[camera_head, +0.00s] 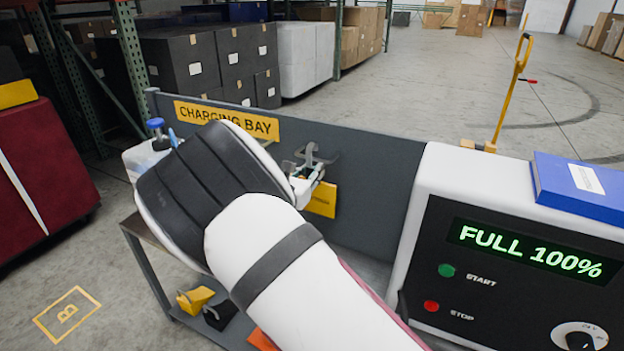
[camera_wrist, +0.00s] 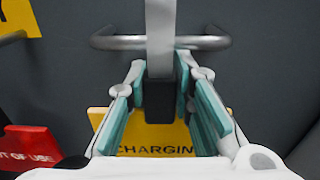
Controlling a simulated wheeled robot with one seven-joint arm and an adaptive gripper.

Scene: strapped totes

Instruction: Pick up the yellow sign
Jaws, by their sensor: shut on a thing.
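The yellow sign (camera_head: 321,199) hangs low against the grey panel, partly behind my gripper. In the wrist view the yellow sign (camera_wrist: 150,148) shows the letters "CHARGIN", with the rest covered by my fingers. A dark block (camera_wrist: 160,103) sits at its top, under a light grey strap (camera_wrist: 160,40) that runs up past a metal bar. My gripper (camera_wrist: 163,88) has its teal fingers on both sides of the dark block, shut on it. In the head view my gripper (camera_head: 306,180) is beside the sign at the panel.
A red sign (camera_wrist: 30,145) hangs at the left. A metal bar (camera_wrist: 105,42) stands out from the panel (camera_head: 370,175). A white charger cabinet (camera_head: 440,185) with a blue binder (camera_head: 580,188) stands at the right. Small items lie low at the left.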

